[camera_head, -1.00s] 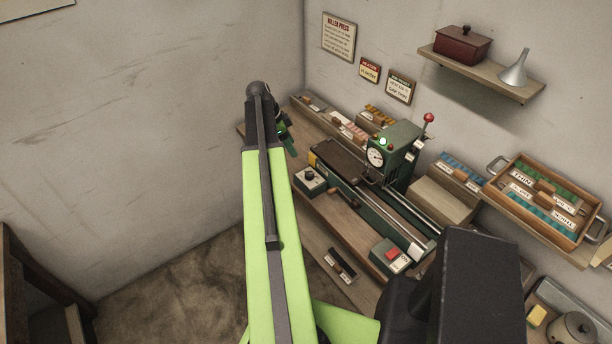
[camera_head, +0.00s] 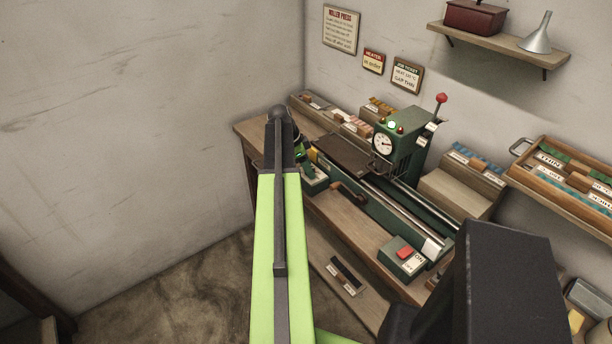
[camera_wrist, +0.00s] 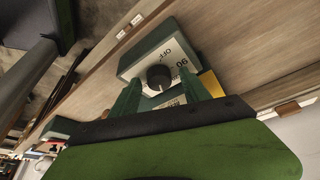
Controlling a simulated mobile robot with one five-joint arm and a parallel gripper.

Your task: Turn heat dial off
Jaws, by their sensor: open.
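The heat dial is a round black knob (camera_wrist: 159,77) on a pale face plate marked "OFF" and "90", set on a small green box (camera_wrist: 130,64). In the head view this dial box (camera_head: 316,184) sits at the left front of the bench, partly hidden by my arm and gripper. My gripper (camera_wrist: 158,80) is open, its two green fingers showing on the left and right of the knob in the wrist view. I cannot tell whether either finger touches the knob. Nothing is held.
The roller press (camera_head: 402,141) with its gauge and red-knobbed lever stands right of the dial. A crank handle (camera_head: 349,194) is close beside the dial box. A red switch box (camera_head: 404,256) sits at the bench's front right. A yellow piece (camera_wrist: 210,84) lies beside the dial box.

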